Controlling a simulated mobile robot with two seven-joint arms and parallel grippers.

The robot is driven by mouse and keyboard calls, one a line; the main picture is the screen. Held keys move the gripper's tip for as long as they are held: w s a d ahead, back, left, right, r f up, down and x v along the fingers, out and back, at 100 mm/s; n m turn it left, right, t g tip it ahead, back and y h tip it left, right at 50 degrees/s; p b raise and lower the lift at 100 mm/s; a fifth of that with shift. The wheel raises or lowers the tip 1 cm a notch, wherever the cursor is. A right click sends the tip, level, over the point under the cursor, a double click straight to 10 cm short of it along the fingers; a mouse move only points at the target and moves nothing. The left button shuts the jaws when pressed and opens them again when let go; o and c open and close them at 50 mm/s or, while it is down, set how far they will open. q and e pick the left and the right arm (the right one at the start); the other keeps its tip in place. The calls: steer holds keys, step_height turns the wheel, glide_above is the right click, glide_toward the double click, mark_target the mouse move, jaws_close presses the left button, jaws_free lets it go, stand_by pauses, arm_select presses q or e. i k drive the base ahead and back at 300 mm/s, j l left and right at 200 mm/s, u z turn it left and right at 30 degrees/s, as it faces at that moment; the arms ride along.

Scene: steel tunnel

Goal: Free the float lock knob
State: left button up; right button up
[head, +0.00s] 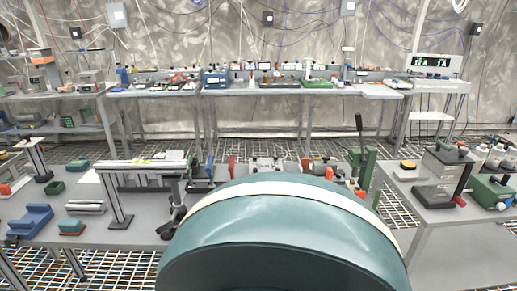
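I cannot pick out the float lock knob with certainty in the head view. Small red knobs show on the right bench, one on a dark grey block device (435,196) and others near a green box-shaped device (490,191). A green lever device with a black handle (361,155) stands upright at the back of the middle bench. A large teal rounded shape with a cream band fills the near middle and hides much of that bench. Neither of my grippers shows clearly.
The left bench (95,240) holds a grey beam stand (118,205), a blue cradle block (31,221) and a green tray (54,188). A yellow-topped button (407,165) sits on the right bench. Cluttered tables (250,90) line the back wall. Grating floor lies between.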

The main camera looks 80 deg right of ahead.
mark_target(463, 151)
steer(key=z, duration=3.95)
steer(key=i+l+u, duration=0.15)
steer(key=l, duration=0.35)
steer(key=i+l+u, duration=0.15)
steer(key=l, duration=0.35)
steer(key=i+l+u, duration=0.15)
steer(key=l, duration=0.35)
steer(key=l+u, duration=0.15)
steer(key=l, duration=0.35)
